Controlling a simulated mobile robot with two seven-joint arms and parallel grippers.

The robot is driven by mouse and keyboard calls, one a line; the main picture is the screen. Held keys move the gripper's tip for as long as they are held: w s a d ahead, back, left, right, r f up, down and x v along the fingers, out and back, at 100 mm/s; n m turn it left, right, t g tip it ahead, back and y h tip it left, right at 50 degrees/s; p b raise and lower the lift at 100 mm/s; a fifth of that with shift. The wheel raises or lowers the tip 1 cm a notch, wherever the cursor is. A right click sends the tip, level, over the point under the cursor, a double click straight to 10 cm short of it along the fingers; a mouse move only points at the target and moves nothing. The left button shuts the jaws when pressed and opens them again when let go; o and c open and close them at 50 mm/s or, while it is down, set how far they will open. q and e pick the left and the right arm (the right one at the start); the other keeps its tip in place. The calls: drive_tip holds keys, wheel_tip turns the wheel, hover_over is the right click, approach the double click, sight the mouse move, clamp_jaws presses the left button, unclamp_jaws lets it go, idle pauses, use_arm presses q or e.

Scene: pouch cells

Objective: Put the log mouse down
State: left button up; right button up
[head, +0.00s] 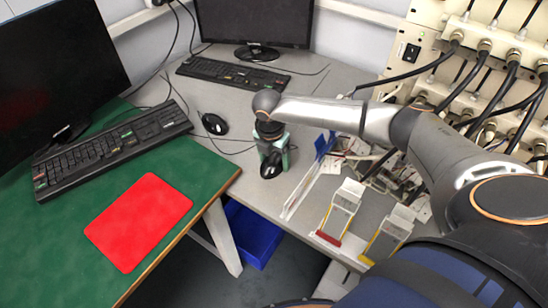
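My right gripper (273,151) hangs over the front part of the grey desk, pointing down. A black mouse (270,167) is between its pale green fingers, which look shut on it. The mouse looks larger than the other one, so it seems raised; its exact height cannot be told. A second black mouse (215,123) lies on the grey desk beside the left keyboard. I cannot tell by label which is the log mouse. A red mat (138,222) lies bare on the green table (60,240). My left gripper is not in view.
Two black keyboards (112,145) (232,73) and two monitors (60,70) (254,22) stand at the back and left. Clear plastic holders (340,212) and a cable-covered rack (470,80) are at right. A blue bin (251,235) is below the desk.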

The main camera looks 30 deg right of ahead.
sight(271, 163)
drive_tip(key=shift+o, duration=1.4)
drive_tip(key=shift+r, duration=0.1)
wheel_tip(271, 163, up, 12)
drive_tip(key=a+p, duration=0.1)
drive_tip(key=shift+s+a, duration=0.15)
drive_tip(key=shift+s, duration=0.15)
